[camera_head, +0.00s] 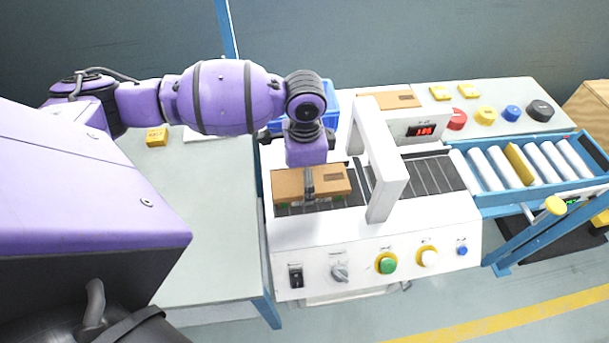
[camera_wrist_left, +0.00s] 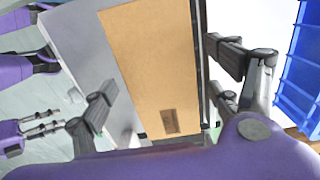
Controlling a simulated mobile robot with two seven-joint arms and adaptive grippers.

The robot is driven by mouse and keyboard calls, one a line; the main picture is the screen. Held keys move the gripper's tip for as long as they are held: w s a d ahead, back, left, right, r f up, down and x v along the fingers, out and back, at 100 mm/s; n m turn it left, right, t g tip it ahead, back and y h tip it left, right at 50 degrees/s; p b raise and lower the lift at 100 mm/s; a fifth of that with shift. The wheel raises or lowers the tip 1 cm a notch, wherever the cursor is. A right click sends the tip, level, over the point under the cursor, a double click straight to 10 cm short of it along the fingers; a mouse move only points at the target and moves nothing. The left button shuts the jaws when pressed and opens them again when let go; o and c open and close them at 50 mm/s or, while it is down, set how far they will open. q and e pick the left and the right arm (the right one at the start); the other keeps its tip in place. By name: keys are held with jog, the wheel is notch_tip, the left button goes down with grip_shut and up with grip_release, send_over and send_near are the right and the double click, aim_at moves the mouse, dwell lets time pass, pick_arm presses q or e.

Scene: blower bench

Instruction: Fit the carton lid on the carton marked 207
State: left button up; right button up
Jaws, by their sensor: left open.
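A brown cardboard piece (camera_head: 288,184) with a printed label lies on the dark belt of the white machine, with a darker side and bits of green below its near edge. I cannot tell whether it is a lid, a carton or both, and no number is readable. My left gripper (camera_head: 309,186) is open over it, pointing down. In the left wrist view the brown top (camera_wrist_left: 152,65) shows between the spread fingers of the left gripper (camera_wrist_left: 160,107). A second flat brown cardboard piece (camera_head: 391,99) with a label lies at the machine's back.
A white arch (camera_head: 383,165) spans the belt just right of the carton. A blue bin (camera_head: 329,105) stands behind the gripper. A blue roller conveyor (camera_head: 530,163) adjoins at right. Buttons (camera_head: 386,264) line the machine's front. The left table (camera_head: 200,220) is mostly clear.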

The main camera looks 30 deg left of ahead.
pick_arm(q)
jog(key=shift+w+r, duration=0.1)
jog(key=shift+r, duration=0.45)
notch_tip(320, 180, up, 12)
jog(key=shift+p, duration=0.45)
